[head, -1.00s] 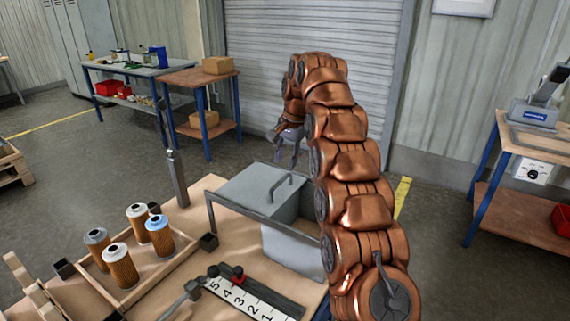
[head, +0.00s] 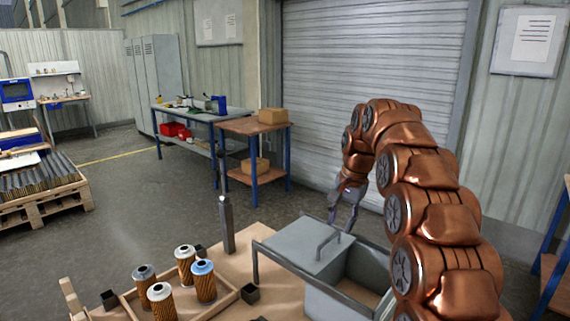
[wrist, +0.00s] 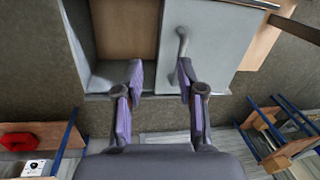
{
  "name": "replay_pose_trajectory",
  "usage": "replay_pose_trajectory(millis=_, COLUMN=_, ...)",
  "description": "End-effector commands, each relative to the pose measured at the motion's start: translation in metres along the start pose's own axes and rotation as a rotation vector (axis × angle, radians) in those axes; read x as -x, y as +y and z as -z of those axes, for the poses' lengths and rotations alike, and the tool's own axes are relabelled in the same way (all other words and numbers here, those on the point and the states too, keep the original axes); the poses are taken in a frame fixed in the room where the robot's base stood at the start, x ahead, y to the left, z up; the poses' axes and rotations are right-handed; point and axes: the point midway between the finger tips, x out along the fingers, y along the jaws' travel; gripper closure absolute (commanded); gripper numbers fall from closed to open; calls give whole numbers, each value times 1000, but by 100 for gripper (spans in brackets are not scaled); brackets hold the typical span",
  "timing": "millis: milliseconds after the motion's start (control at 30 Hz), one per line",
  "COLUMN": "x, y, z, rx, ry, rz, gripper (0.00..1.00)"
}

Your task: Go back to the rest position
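My copper arm reaches over the bench, and my gripper (head: 345,217) hangs fingers-down just behind the grey box (head: 365,292) in the head view. In the wrist view my gripper (wrist: 160,70) has its two purple-padded fingers spread apart with nothing between them. The grey lid (head: 303,247) with its bar handle (head: 327,243) covers one part of the box; the other part is open, showing a tan floor. The lid (wrist: 214,30) and handle (wrist: 182,50) also show in the wrist view, beyond the fingertips. Several pleated filter cartridges (head: 204,283) stand upright in a wooden tray (head: 226,299), apart from my gripper.
A dark grey post (head: 227,225) stands at the bench's back edge, and a small black block (head: 250,293) sits near the tray. Further back are a brown side table (head: 250,127) with cartons, a blue-legged workbench (head: 190,112) and a loaded pallet (head: 45,205). Open floor lies between.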

Motion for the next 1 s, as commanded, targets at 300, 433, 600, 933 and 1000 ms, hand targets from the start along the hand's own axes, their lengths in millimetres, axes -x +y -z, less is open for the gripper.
replay_pose_trajectory(millis=300, x=17, y=41, z=-65, rx=124, ry=-34, rz=-39, gripper=61)
replay_pose_trajectory(millis=433, x=19, y=60, z=-93, rx=174, ry=-47, rz=-55, gripper=61)
replay_pose_trajectory(millis=600, x=21, y=89, z=-132, rx=238, ry=-64, rz=-78, gripper=61)
replay_pose_trajectory(millis=933, x=11, y=152, z=-208, rx=360, ry=-100, rz=-127, gripper=61)
replay_pose_trajectory(millis=1000, x=8, y=166, z=-225, rx=385, ry=-105, rz=-135, gripper=61)
